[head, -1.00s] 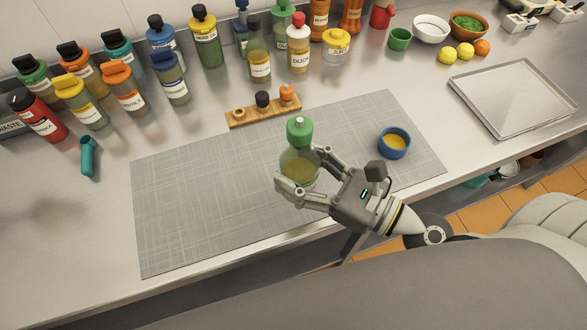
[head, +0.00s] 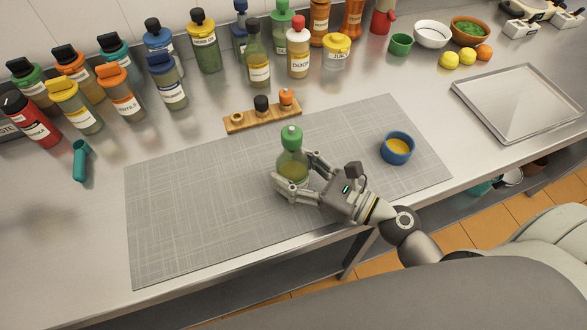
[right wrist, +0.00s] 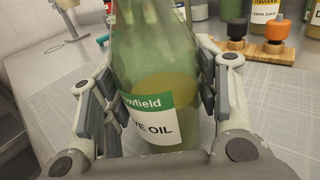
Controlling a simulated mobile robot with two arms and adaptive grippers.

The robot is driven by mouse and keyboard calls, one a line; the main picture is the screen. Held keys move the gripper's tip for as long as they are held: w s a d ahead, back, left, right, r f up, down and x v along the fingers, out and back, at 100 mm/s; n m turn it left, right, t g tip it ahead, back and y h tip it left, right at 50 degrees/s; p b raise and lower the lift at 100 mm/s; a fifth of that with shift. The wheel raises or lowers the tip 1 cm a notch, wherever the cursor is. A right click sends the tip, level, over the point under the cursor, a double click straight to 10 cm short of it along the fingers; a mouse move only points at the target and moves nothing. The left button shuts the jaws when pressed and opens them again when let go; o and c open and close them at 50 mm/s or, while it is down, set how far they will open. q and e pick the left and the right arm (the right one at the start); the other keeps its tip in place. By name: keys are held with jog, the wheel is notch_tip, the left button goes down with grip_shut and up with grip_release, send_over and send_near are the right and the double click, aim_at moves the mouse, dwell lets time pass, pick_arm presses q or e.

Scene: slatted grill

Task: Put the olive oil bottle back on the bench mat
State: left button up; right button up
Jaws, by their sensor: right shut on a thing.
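The olive oil bottle (head: 292,158) is green glass with a green cap and some yellowish oil inside. My right gripper (head: 297,183) is shut around the bottle's lower body. In the right wrist view the bottle (right wrist: 155,70) is between the fingers, its label partly showing "OIL". My left gripper is in neither view.
A blue bowl (head: 397,148) of yellow liquid sits on the mat's right part. A wooden holder (head: 262,116) with caps lies behind the mat. Several bottles line the back. A metal tray (head: 520,100) is at right. The mat's left part is clear.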

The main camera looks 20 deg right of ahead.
jog(key=o, duration=0.8)
jog(key=shift+f, duration=0.2)
jog(key=o, duration=0.5)
jog(key=shift+r, duration=0.2)
jog(key=b+v, duration=0.4)
jog(key=v, duration=0.6)
jog(key=shift+s+d+f, duration=0.15)
jog(key=shift+s+d, duration=0.1)
jog(key=shift+s+d+b, duration=0.35)
jog(key=shift+s+d, duration=0.1)
jog(key=shift+s, duration=0.1)
